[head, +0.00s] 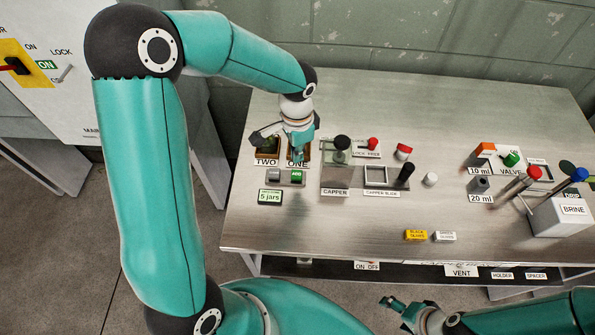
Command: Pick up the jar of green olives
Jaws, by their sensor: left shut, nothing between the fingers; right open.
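I cannot make out a jar of green olives in the head view. My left gripper (298,155) points down over the left part of the steel bench (300,225), at the box marked ONE (304,157). It is shut with nothing held, and it hides part of that box. The box marked TWO (266,149) stands just left of it. My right gripper (393,306) is open and empty, low in the picture in front of the bench's front edge.
A "5 jars" display (270,197) and a small button panel (286,177) lie in front of the boxes. The capper (336,179) stands to the right. Valve parts (510,160) and a brine box (564,216) are at the right. The front middle of the bench is mostly clear.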

